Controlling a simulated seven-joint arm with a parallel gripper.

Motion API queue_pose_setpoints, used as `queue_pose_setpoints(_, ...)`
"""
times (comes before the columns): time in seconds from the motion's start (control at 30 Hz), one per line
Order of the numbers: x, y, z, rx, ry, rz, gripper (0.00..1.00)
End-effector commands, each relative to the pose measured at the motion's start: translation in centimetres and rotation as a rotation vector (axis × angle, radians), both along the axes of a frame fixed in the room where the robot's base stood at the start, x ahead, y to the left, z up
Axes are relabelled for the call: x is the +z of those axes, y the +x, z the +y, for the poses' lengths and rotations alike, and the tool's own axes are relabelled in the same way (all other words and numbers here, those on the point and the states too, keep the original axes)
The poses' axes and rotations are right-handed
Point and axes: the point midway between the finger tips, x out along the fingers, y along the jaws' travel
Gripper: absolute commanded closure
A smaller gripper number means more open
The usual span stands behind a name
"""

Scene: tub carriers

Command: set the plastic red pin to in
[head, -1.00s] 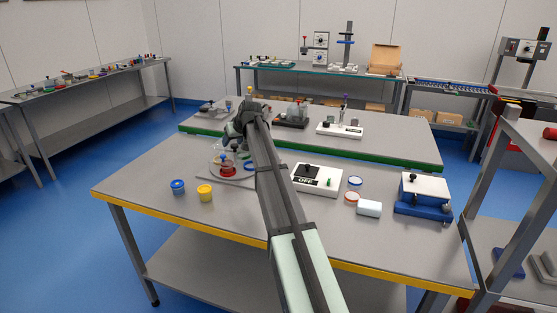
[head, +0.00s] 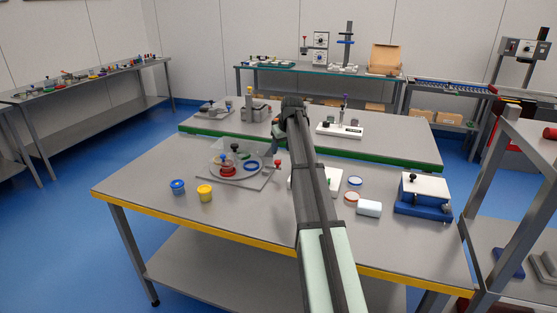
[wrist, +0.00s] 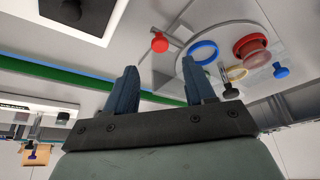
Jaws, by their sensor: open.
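The red pin (head: 278,163) has a round red head and stands out from the right edge of the grey plate (head: 262,182). In the wrist view its red head (wrist: 159,43) shows beyond my fingertips, between them in the picture, not touched by them. How far in it sits cannot be told. My gripper (wrist: 159,76) is open and empty. In the head view it is mostly hidden behind my arm, above the bench near the pin.
A clear round tub (head: 217,157) on the plate holds a red piece (head: 228,171) and a blue ring (head: 251,166). A blue jar (head: 178,187) and yellow jar (head: 205,192) stand at left. A white box (head: 368,208) and blue-and-white fixture (head: 424,196) stand at right.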

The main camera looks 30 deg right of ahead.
Motion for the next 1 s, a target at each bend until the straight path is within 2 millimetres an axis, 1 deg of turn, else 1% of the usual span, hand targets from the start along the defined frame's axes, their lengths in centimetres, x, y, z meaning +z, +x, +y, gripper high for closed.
queue_pose_setpoints(0.03, -1.0, 0.4, 0.0, 0.0, 0.001, 0.002, 0.46)
queue_pose_setpoints(0.2, -3.6, 1.5, 0.0, 0.0, 0.0, 0.001, 0.46)
queue_pose_setpoints(0.43, -6.1, 2.6, 0.0, 0.0, -0.001, -0.001, 0.46)
queue_pose_setpoints(0.6, -6.8, 2.8, 0.0, 0.0, -0.001, -0.002, 0.46)
queue_pose_setpoints(0.9, -7.0, 2.9, 0.0, 0.0, -0.001, -0.002, 0.46)
queue_pose_setpoints(0.93, -7.0, 2.9, 0.0, 0.0, -0.001, -0.002, 0.47)
queue_pose_setpoints(1.0, -7.0, 2.9, 0.0, 0.0, -0.001, -0.002, 0.54)
